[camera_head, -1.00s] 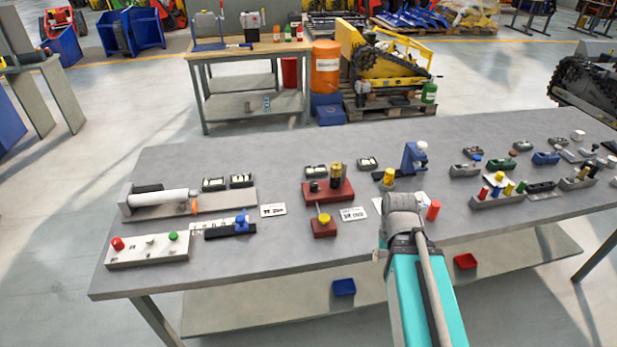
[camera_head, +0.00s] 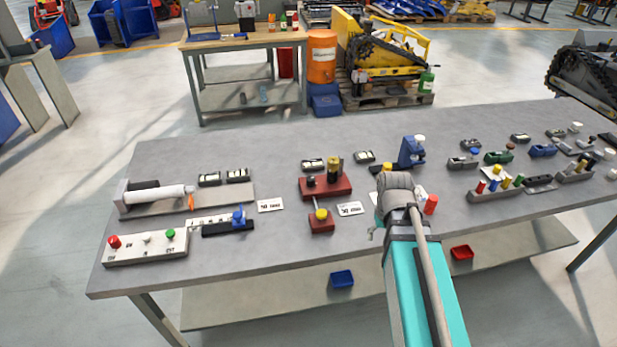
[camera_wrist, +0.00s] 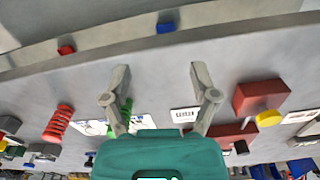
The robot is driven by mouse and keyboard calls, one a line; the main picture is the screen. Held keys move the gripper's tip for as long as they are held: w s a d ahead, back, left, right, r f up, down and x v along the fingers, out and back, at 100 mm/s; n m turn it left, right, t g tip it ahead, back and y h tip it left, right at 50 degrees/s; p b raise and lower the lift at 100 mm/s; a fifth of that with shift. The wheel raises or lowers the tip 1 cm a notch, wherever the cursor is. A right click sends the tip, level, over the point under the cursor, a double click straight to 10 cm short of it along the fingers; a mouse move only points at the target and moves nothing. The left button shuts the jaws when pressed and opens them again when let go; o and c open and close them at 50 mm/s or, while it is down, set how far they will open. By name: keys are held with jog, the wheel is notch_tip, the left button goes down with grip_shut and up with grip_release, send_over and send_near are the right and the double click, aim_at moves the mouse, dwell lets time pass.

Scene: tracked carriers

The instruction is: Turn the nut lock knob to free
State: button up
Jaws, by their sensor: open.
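My gripper (camera_wrist: 160,85) is open and empty above the bench, its two fingers wide apart in the wrist view. A green part (camera_wrist: 122,112) shows partly behind the left finger, by a white card (camera_wrist: 143,122); my arm seems to hide it in the head view. I cannot tell for sure which part is the nut lock knob, and no label is readable. A red block (camera_wrist: 258,96) with a yellow knob (camera_wrist: 269,118) lies right of the fingers, apart from them. In the head view the yellow knob (camera_head: 321,214) is left of my arm.
A blue-knobbed black slide (camera_head: 228,228), a button panel (camera_head: 146,248) and a blue fixture (camera_head: 411,152) are on the bench (camera_head: 280,255). The front bench strip is mostly clear. Blue (camera_head: 341,279) and red (camera_head: 462,252) bins sit below.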

jog(key=w+a+r+n+p, duration=0.3)
jog(key=w+a, duration=0.1)
jog(key=w, duration=0.2)
jog(key=w+a+r+n+p, duration=0.3)
jog(key=w+a+r, duration=0.1)
jog(key=w, duration=0.2)
notch_tip(320, 180, up, 6)
jog(key=n+p, duration=0.6)
jog(key=n, duration=0.1)
send_over(311, 178)
jog(key=shift+s+f, duration=0.1)
jog(key=shift+f, duration=0.1)
jog(key=shift+f, duration=0.1)
notch_tip(311, 178, down, 14)
jog(key=b, duration=1.4)
jog(key=shift+r, duration=0.2)
